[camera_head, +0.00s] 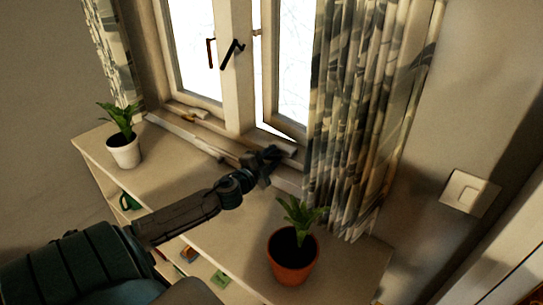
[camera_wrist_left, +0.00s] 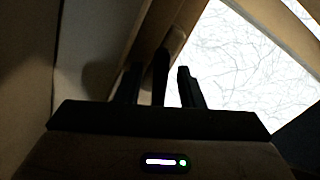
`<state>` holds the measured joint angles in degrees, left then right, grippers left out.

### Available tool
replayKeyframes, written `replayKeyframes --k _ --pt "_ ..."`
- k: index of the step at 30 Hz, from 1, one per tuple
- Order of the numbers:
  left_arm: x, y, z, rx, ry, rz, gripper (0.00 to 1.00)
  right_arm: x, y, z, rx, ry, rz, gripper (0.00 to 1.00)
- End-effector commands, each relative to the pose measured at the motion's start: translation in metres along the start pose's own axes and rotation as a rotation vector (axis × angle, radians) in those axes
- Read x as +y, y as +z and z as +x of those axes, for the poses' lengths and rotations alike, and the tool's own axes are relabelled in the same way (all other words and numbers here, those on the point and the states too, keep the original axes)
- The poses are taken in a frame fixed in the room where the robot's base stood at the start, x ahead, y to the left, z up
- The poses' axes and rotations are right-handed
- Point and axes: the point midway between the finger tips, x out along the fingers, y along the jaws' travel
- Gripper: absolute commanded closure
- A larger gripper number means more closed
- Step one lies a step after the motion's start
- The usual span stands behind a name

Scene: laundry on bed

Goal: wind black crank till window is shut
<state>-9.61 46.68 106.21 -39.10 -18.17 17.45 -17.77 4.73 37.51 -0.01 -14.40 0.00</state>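The window's right pane (camera_head: 290,70) stands ajar, with a bright gap along its slanted bottom edge. My left gripper (camera_head: 270,154) is at the sill just below that pane. In the left wrist view its two fingers (camera_wrist_left: 160,86) are apart. A dark upright bar, which looks like the black crank (camera_wrist_left: 161,72), stands between them, with a gap to the right finger; contact with the left finger is unclear. In the head view my gripper hides the crank. A black handle (camera_head: 232,52) is on the middle frame post. My right gripper is not in view.
A terracotta pot with a plant (camera_head: 292,258) stands on the ledge (camera_head: 216,208), right of my left arm. A white pot with a plant (camera_head: 123,152) stands at the far left. A patterned curtain (camera_head: 360,110) hangs close to the right of my gripper.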

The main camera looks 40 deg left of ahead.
Motion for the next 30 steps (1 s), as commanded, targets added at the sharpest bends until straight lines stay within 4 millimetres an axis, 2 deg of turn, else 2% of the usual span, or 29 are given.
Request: replayKeyframes --k 8,13,23,30 --pt "0.001 0.000 0.001 0.000 0.000 -0.001 0.67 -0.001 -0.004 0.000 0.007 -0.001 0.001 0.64" --pt "0.000 0.000 0.001 0.000 0.000 -0.001 1.00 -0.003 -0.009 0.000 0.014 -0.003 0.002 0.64" --pt "0.000 0.000 0.000 0.000 0.001 0.020 1.00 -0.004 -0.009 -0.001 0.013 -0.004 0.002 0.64" --pt "0.000 0.000 0.000 0.000 0.001 0.129 1.00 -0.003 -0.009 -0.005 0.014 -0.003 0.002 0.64"
